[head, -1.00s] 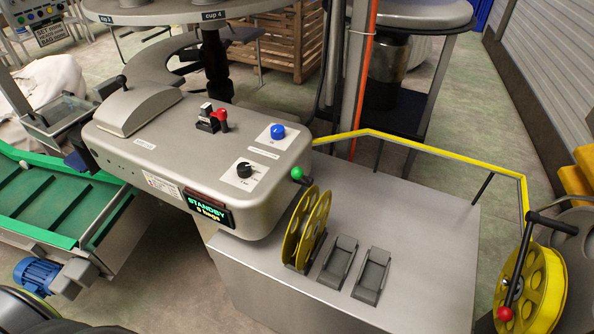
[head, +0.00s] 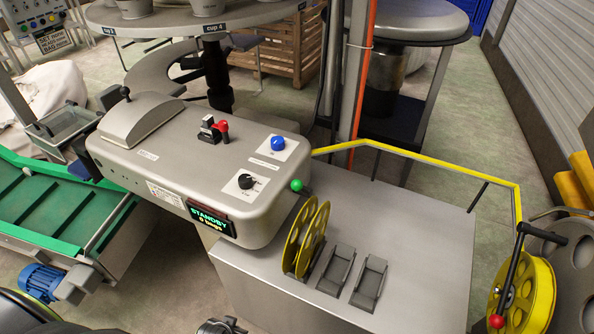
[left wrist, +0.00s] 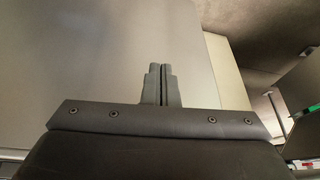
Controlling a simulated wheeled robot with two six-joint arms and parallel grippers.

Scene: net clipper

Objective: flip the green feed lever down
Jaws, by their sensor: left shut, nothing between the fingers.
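The green feed lever (head: 296,185) is a green ball knob on a short dark stalk at the right end of the grey clipper housing (head: 180,175). The knob sits at the upper edge of that end, just above the yellow reel. My left gripper (left wrist: 161,68) shows in the left wrist view with its two fingers together and empty. A plain grey panel (left wrist: 105,50) fills much of the view beyond it, and the lever does not show there. My right gripper is not in view.
A yellow reel (head: 313,238) stands close below the lever, beside two grey pedals (head: 369,283) on the cabinet top. A yellow rail (head: 440,165) bounds the back. A red-knobbed crank (head: 497,321) stands at the right. The display (head: 211,222) reads STANDBY.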

